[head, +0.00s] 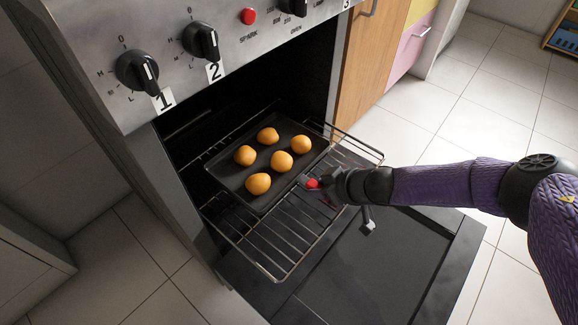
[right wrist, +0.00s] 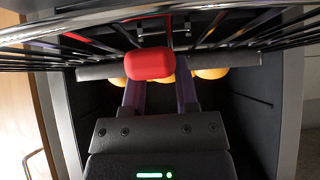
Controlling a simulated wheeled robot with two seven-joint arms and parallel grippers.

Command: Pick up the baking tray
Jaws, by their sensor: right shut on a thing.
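The dark baking tray (head: 262,163) lies on the wire oven rack and carries several round orange-yellow buns (head: 281,161). My right gripper (head: 314,183) is at the tray's edge nearest the open door, shut on that edge. In the right wrist view, the tray's edge (right wrist: 100,71) runs across the picture as a grey bar, with the red fingertip (right wrist: 150,64) over it. Some buns (right wrist: 210,73) show just past the edge. The exact contact is partly hidden by the finger. My left gripper is not in view.
The wire rack (head: 285,245) sticks out of the oven above the lowered oven door (head: 365,270). The oven's control panel (head: 90,45) with black knobs overhangs the opening. A wooden cabinet (head: 375,60) stands to the right. Tiled floor to the right is clear.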

